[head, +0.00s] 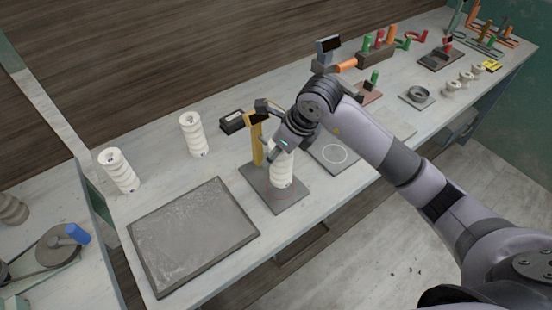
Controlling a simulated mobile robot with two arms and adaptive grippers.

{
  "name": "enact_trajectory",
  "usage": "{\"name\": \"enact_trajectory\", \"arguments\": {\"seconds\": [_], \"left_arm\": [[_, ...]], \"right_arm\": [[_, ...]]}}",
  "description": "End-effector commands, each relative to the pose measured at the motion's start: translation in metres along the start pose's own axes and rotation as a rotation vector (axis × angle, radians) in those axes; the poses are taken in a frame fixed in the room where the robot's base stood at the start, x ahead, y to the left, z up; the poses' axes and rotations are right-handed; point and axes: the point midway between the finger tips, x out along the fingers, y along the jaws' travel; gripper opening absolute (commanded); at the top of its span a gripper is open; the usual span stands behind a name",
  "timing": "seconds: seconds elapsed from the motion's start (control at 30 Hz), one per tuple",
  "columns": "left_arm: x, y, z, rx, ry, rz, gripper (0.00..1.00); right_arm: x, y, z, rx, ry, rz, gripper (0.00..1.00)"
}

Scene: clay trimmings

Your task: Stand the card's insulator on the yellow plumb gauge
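The yellow plumb gauge has a yellow upright (256,145) on a dark square base (290,203), near the middle of the table in the head view. A white ribbed insulator (282,176) is upright over that base, just right of the yellow upright. Its top is partly hidden by my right gripper (266,132). The gripper's fingers look spread apart, one near the top of the upright and one beside the insulator's top. Two more white ribbed insulators, one at far left (120,171) and one nearer (193,135), stand on the table. I cannot make out a readable card. My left gripper is out of view.
A dark framed slab (192,235) lies at the front left. A small black box (232,122) is behind the gauge. A grey plate with a white circle (334,156) lies right of it, under my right arm. Tools and small spools (466,79) crowd the far right.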

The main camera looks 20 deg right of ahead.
Motion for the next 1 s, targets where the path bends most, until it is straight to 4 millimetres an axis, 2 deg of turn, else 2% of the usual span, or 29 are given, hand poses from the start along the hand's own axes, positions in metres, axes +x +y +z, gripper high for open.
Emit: {"name": "enact_trajectory", "arguments": {"seconds": [0.17,0.4,0.73,0.77,1.0], "left_arm": [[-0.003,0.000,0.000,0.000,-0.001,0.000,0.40],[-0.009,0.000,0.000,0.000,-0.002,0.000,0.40],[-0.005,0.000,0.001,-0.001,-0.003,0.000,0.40],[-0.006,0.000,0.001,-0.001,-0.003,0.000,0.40],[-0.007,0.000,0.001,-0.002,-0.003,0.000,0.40]], "right_arm": [[0.009,0.001,-0.004,0.000,-0.001,0.001,0.00],[0.035,0.001,-0.016,0.000,-0.002,0.000,0.00],[0.040,0.000,-0.017,-0.002,-0.004,-0.001,0.00],[0.039,0.001,-0.018,-0.001,0.000,0.000,0.50],[0.039,0.001,-0.018,-0.001,0.000,0.000,0.66]]}}
